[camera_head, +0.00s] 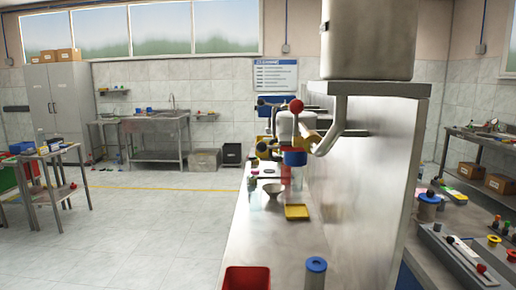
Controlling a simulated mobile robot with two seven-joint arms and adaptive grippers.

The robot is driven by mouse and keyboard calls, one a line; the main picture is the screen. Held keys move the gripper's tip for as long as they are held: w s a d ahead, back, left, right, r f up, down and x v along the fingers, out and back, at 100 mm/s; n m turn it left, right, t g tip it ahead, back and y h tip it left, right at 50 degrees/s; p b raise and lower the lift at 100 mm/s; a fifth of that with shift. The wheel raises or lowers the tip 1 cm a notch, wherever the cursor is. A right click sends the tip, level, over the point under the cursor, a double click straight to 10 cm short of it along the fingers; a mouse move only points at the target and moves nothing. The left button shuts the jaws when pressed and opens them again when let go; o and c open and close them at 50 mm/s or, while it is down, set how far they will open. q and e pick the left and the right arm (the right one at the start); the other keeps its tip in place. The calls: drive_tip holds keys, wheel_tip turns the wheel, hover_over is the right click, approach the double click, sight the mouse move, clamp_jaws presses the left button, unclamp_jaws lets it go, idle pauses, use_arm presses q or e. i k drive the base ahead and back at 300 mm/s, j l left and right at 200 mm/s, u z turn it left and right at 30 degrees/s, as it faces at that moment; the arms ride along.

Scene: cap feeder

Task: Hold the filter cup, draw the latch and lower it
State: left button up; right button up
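A machine stands on the right half of a steel counter (262,232). On its front are a lever with a red ball knob (296,106), a white rounded body (286,124) and a bent grey pipe (330,137). Below the knob hangs a blue collar (295,157) over a reddish see-through cylinder (292,180), perhaps the filter cup; it is too small to be sure. I cannot tell which part is the latch. A yellow tray (297,212) lies on the counter below.
A red bin (246,279) and a blue-topped grey cylinder (316,268) stand at the counter's near end. A pale bowl (272,189) sits farther back. A tall steel panel (365,190) blocks the right. Open floor (130,235) lies to the left.

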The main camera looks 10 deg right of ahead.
sight(261, 147)
drive_tip(key=i+j+u, duration=0.35)
drive_tip(key=j, duration=0.3)
drive_tip(key=i+j+u, duration=0.35)
drive_tip(key=j, duration=0.25)
drive_tip(key=i+j+u, duration=0.35)
drive_tip(key=i+l+z, duration=0.1)
drive_tip(key=i+z, duration=0.4)
drive_tip(key=i+j+z, duration=0.15)
drive_tip(key=i+z, duration=0.35)
drive_tip(key=i+j+z, duration=0.5)
drive_tip(key=i+l+z, duration=0.1)
drive_tip(key=i+z, duration=0.15)
drive_tip(key=z, duration=0.25)
drive_tip(key=i+z, duration=0.2)
drive_tip(key=z, duration=0.3)
drive_tip(key=i+j+z, duration=0.1)
drive_tip(key=i+z, duration=0.15)
drive_tip(key=z, duration=0.2)
drive_tip(key=i+j+z, duration=0.15)
drive_tip(key=z, duration=0.35)
drive_tip(key=i+j, duration=0.05)
